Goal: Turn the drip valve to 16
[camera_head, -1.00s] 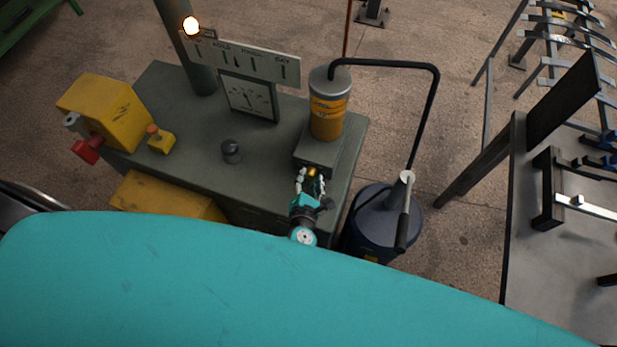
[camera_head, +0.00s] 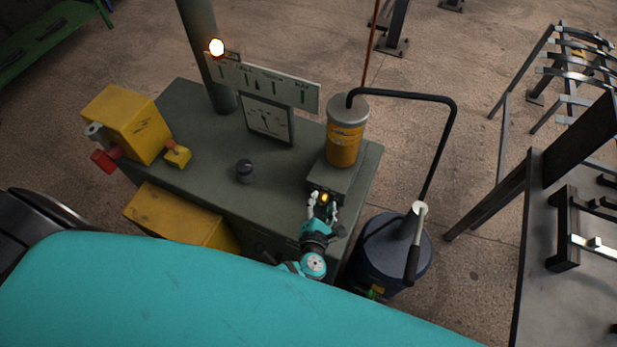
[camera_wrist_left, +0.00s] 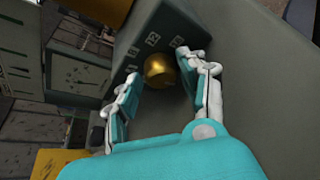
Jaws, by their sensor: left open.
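The drip valve is a small round brass knob (camera_head: 324,197) on the front of the grey block under the yellow cylinder (camera_head: 344,138). It also shows in the left wrist view (camera_wrist_left: 160,70), with number plates (camera_wrist_left: 153,40) around it; one seems to read 12, the others are too small to read surely. My left gripper (camera_head: 323,210) is open, its two fingers on either side of the knob. In the left wrist view the fingers (camera_wrist_left: 165,90) stand apart with the knob just beyond and between their tips; I cannot tell whether they touch it. My right gripper is not in view.
A dark drum (camera_head: 392,255) with a lever and black hose stands right of the cabinet. A metal rack table (camera_head: 545,265) is farther right.

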